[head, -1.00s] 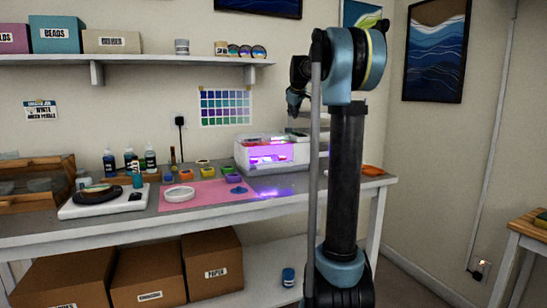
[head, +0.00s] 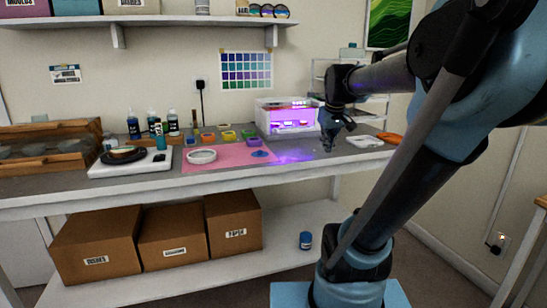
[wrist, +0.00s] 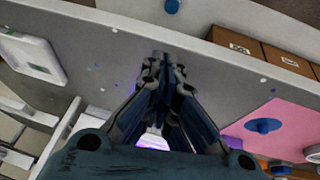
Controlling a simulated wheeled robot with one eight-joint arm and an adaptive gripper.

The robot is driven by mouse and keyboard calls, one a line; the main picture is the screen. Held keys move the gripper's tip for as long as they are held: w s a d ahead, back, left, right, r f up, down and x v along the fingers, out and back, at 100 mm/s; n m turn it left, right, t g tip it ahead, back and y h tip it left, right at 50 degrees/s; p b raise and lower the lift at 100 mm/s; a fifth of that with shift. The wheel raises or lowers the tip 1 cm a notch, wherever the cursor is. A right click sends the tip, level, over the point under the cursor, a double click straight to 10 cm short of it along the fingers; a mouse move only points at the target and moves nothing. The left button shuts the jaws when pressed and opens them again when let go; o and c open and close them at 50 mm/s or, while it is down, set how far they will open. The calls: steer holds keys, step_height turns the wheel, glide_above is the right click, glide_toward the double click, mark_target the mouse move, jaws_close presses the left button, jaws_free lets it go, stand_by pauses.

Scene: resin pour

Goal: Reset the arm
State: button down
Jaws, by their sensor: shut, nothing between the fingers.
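My gripper (head: 329,148) shows in the head view above the right part of the workbench (head: 60,200), in front of the glowing curing box. The arm reaches out over the bench from the right. In the wrist view my gripper (wrist: 164,58) has its dark fingers together, with nothing held between them. Below the fingers the grey bench top (wrist: 110,85) shows, bare apart from small specks. The gap between the fingertips and the bench is hard to judge.
The pink mat (head: 227,160) with a white ring (head: 201,156) and a blue piece (head: 259,154) lies left of my gripper. The lit purple box (head: 285,105) stands behind. A white tray (head: 364,142) and an orange dish (head: 389,138) are to the right. Boxes sit below.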

steer(key=s+f+m+g, duration=0.2)
steer(key=s+f+m, duration=0.1)
steer(key=s+f, duration=1.6)
steer(key=shift+s+f+g, duration=0.2)
steer(key=shift+s+g, duration=0.2)
steer(key=shift+s, duration=0.55)
